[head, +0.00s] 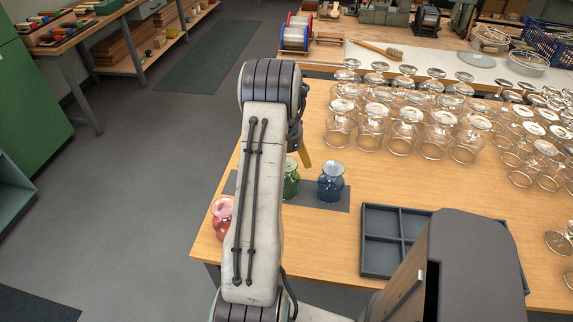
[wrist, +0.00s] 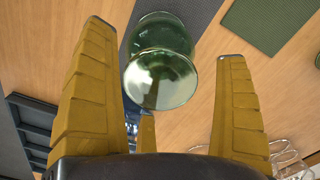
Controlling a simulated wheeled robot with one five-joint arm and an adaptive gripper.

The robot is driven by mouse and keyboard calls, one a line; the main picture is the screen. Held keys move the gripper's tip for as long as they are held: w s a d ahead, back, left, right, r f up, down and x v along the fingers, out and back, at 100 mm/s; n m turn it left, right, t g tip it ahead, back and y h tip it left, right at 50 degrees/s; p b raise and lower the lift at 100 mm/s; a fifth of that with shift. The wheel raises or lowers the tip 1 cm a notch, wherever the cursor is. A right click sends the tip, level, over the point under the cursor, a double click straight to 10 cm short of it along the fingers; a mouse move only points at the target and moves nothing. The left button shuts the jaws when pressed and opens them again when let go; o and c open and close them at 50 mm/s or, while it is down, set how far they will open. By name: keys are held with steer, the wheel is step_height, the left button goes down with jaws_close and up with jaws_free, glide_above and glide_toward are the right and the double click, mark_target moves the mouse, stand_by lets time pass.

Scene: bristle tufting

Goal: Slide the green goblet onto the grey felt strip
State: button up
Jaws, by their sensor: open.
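The green goblet (head: 291,180) stands foot-up on the table, partly hidden by my arm in the head view. In the wrist view the green goblet (wrist: 162,75) shows between the yellow fingers of my gripper (wrist: 165,50), with gaps on both sides. My gripper is open and holds nothing. The grey felt strip (head: 312,203) lies on the table; in the wrist view the strip (wrist: 194,12) runs behind the goblet. The goblet overlaps the strip in both views, but I cannot tell whether its rim rests wholly on it.
A blue goblet (head: 331,184) stands on the strip to the right. A pink goblet (head: 221,210) is at the left, partly behind my arm. A grey divided tray (head: 375,240) lies at the front right. Many clear glasses (head: 405,130) fill the back right. A green mat (wrist: 268,22) shows in the wrist view.

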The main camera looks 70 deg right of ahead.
step_height(320, 180, up, 12)
stand_by(0.6)
stand_by(0.8)
steer(key=s+a+f+n+y, duration=0.1)
steer(key=s+a+f+n, duration=0.1)
steer(key=a+f+n, duration=0.5)
steer(key=w+a+r+n+t, duration=0.1)
steer(key=a+r+n, duration=0.4)
steer(key=a, duration=0.8)
steer(key=w+a+r+n+t, duration=0.1)
steer(key=w+a+r+n, duration=0.3)
steer(key=a, duration=0.9)
steer(key=w+a+r+n+t+h, duration=0.1)
steer(key=w+a+r+n+t, duration=0.1)
steer(key=a+r+n, duration=0.3)
steer(key=shift+w+a+r+n, duration=0.3)
steer(key=shift+w+a+n, duration=0.45)
steer(key=shift+a+n, duration=2.4)
